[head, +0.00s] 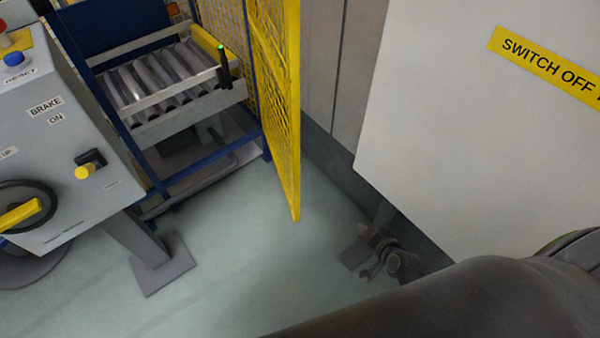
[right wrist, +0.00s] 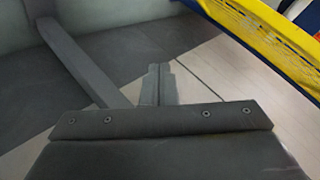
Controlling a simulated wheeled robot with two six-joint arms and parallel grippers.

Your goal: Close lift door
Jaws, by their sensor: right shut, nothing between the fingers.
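The lift door (head: 277,95) is a yellow mesh panel, standing open and swung out from the blue lift frame (head: 262,142). Its yellow mesh also shows at the upper right of the right wrist view (right wrist: 265,40). My right gripper (head: 372,256) is low, right of the door and apart from it, near the foot of the white panel. In the right wrist view its fingers (right wrist: 157,84) are together with nothing between them. My dark right arm covers the lower right of the head view. My left gripper is out of view.
A grey control box (head: 75,130) with a brake switch and yellow-handled wheel stands left on a post. Metal rollers (head: 165,75) fill the lift opening. A large white panel (head: 460,130) with a yellow label stands right. The floor (head: 240,250) before the door is clear.

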